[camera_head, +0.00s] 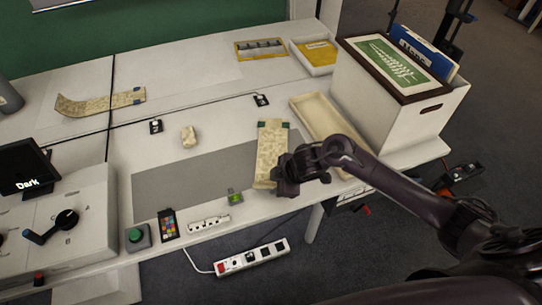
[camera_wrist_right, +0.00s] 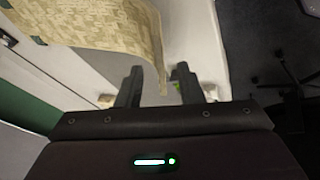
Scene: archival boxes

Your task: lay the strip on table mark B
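A beige patterned strip (camera_head: 270,150) with dark green far corners lies on the right part of the white table, its near end by the grey mat. My right gripper (camera_head: 284,178) is at its near right edge. In the right wrist view, the strip (camera_wrist_right: 105,28) is curved and its edge reaches between the fingers of my right gripper (camera_wrist_right: 157,86). These fingers are apart, with a gap beside the strip. A second, curled strip (camera_head: 100,102) lies at the far left. My left gripper is out of view.
A long cream tray (camera_head: 300,105) lies right of the strip, beside a large white box (camera_head: 385,115). A beige lump (camera_head: 189,136) sits behind the grey mat (camera_head: 165,185).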

